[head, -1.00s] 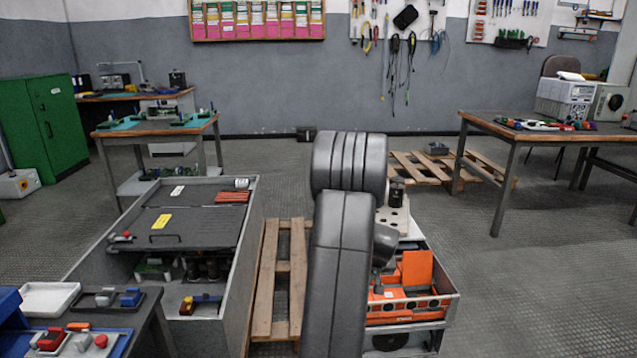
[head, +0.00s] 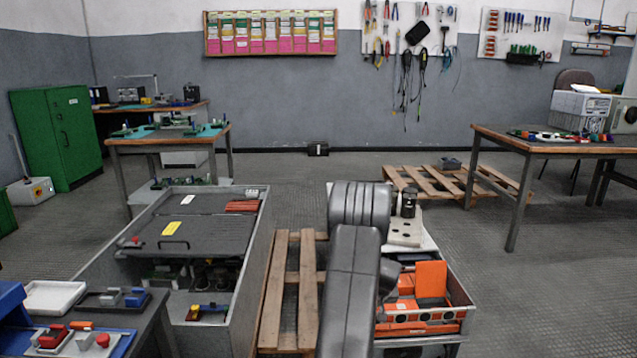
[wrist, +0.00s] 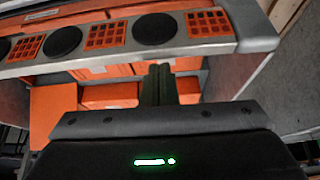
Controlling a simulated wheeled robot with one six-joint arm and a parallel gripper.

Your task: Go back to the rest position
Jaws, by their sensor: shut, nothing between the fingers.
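My gripper (wrist: 160,85) shows in the wrist view with its two dark fingers together and nothing between them. It points at the front of the open grey cabinet (wrist: 250,30) with orange parts (wrist: 108,35) and black round discs (wrist: 154,29). Whether the fingertips touch anything there I cannot tell. In the head view my grey arm stands in front of the cabinet's left side and hides my gripper. The cabinet (head: 468,318) holds orange blocks and an upright orange plate (head: 431,279).
A long grey open case (head: 255,265) with dark lids stands on the left. A wooden pallet (head: 291,285) lies between it and my arm. A bench (head: 560,146) stands at right, another pallet (head: 440,185) behind. The floor at right is clear.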

